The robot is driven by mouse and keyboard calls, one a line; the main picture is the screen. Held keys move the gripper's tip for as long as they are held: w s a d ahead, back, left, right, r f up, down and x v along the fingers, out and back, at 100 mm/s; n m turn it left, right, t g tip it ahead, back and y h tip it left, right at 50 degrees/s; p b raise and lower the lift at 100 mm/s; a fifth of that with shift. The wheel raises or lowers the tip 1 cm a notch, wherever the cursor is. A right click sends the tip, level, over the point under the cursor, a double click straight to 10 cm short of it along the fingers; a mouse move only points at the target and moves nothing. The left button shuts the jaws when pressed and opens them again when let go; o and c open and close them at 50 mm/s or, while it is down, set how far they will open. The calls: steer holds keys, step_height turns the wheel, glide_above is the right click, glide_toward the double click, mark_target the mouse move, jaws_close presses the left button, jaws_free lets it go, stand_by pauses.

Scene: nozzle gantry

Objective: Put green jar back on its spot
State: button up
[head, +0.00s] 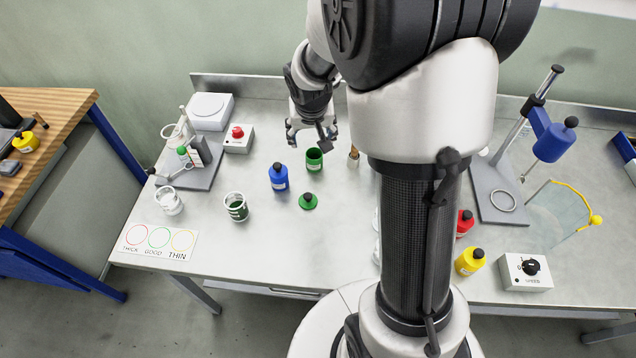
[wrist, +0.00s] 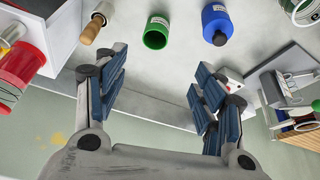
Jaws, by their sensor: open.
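The green jar (head: 314,161) stands upright and uncapped on the grey bench, just in front of my gripper. It also shows at the top of the wrist view (wrist: 156,33). A green lid with a black knob (head: 308,202) lies on the bench in front of the jar. My gripper (head: 310,138) is open and empty, behind the jar in the head view and apart from it. In the wrist view the space between its fingers (wrist: 158,75) is empty, with the jar beyond. I cannot make out a marked spot for the jar.
A blue jar (head: 279,177) stands close left of the green jar. A wooden-handled tool (head: 353,157) stands close right. The front middle of the bench is clear; my arm hides part.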

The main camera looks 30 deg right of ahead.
steer(key=s+a+r+n, duration=0.2)
steer(key=s+a+r, duration=0.5)
steer(key=s+r, duration=0.6)
steer(key=s+a+r+n+y, duration=0.1)
steer(key=s+a, duration=0.1)
steer(key=s, duration=0.5)
steer(key=s+a+n+y, duration=0.1)
steer(key=s+a, duration=0.2)
steer(key=s, duration=0.4)
steer(key=shift+a+r, duration=0.15)
steer(key=shift+r, duration=0.25)
